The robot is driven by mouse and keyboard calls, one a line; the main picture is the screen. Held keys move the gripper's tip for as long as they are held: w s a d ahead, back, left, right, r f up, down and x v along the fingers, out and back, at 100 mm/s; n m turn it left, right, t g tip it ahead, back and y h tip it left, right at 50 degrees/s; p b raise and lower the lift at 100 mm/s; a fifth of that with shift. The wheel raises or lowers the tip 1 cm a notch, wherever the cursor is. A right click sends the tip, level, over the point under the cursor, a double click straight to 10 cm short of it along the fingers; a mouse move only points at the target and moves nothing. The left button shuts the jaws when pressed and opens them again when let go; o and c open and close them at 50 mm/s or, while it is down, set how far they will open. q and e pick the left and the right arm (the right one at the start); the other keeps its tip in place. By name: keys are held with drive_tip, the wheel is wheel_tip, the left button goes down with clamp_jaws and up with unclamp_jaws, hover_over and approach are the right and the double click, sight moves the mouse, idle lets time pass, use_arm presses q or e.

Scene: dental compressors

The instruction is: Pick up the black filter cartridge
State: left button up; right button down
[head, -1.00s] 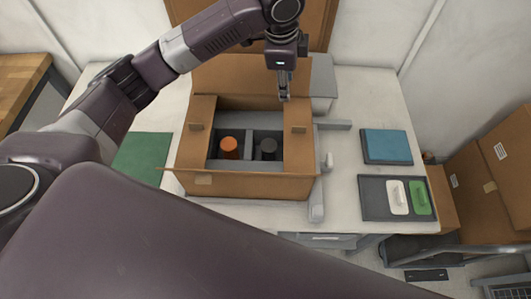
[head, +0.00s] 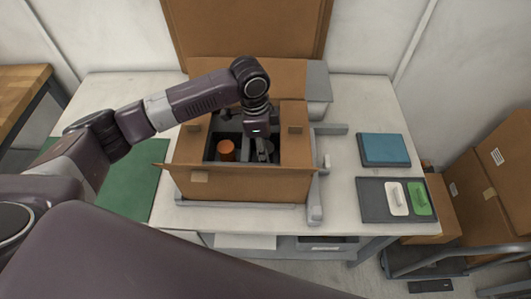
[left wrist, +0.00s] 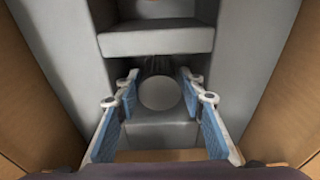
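The black filter cartridge stands in the right compartment of the open cardboard box (head: 245,186). In the left wrist view the cartridge (left wrist: 160,93) shows a round grey end face with a dark side behind it. My left gripper (head: 263,152) reaches down into that compartment and largely hides the cartridge in the head view. In the left wrist view my left gripper (left wrist: 160,105) is open, with one blue-padded finger on each side of the cartridge and visible gaps between. My right gripper is not in view.
An orange cartridge (head: 226,150) stands in the left compartment, beyond a grey divider (left wrist: 155,40). The box walls and flaps surround my gripper closely. A green mat (head: 128,180), a blue case (head: 385,149) and a dark tray (head: 373,205) lie on the white table.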

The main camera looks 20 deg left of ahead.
use_arm(q)
drive_tip(key=shift+d+f, duration=0.15)
drive_tip(key=shift+f, duration=0.9)
drive_tip(key=c, duration=0.8)
